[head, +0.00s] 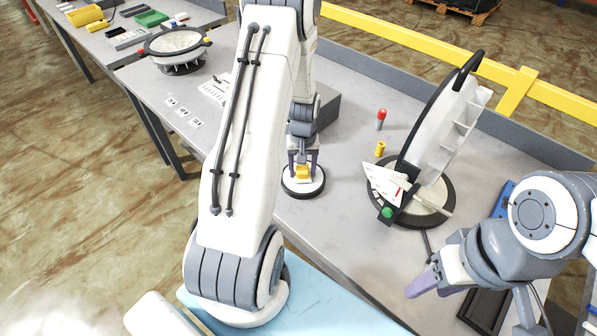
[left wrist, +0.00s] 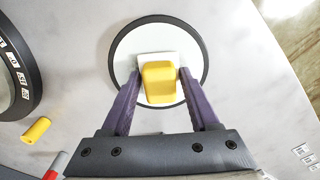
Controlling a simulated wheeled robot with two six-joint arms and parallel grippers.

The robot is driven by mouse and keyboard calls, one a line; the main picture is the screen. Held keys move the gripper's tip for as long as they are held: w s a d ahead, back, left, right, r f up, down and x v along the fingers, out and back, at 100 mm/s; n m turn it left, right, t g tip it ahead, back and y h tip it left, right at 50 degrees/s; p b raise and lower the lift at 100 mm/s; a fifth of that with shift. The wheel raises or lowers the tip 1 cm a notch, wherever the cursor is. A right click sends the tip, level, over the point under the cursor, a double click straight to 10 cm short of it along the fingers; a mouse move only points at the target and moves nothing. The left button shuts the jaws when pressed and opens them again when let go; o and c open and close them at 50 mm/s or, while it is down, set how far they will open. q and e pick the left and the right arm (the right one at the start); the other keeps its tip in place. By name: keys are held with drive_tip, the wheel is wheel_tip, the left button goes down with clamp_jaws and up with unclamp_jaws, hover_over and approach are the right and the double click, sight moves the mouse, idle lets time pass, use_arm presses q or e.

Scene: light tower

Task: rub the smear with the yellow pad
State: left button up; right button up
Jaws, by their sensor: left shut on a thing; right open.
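The yellow pad (head: 303,172) is a yellow block with a pale square base, and it also shows in the left wrist view (left wrist: 160,82). My left gripper (head: 303,162) is shut on it, with its purple fingers (left wrist: 158,88) on either side of the block. The pad is over the white face of a round, black-rimmed disc (head: 290,188), also in the left wrist view (left wrist: 124,62). I cannot tell whether it touches the disc. No smear shows on the visible face; the pad and fingers hide part of it. My right gripper (head: 422,284) is open, low at the right, away from the disc.
A tilted black-rimmed lamp piece (head: 443,125) stands on a round base right of the disc. A yellow cylinder (head: 380,149) and a red-topped peg (head: 381,119) stand nearby. A grey box (head: 326,108) is behind my left arm. Another round piece (head: 176,43) sits at the left.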

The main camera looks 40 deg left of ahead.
use_arm(q)
drive_tip(key=shift+w+d+f, duration=0.1)
drive_tip(key=shift+w+d, duration=0.05)
drive_tip(key=shift+w, duration=0.75)
drive_tip(key=shift+w+d+f, duration=0.1)
drive_tip(key=shift+w, duration=0.8)
drive_tip(key=shift+f, duration=0.1)
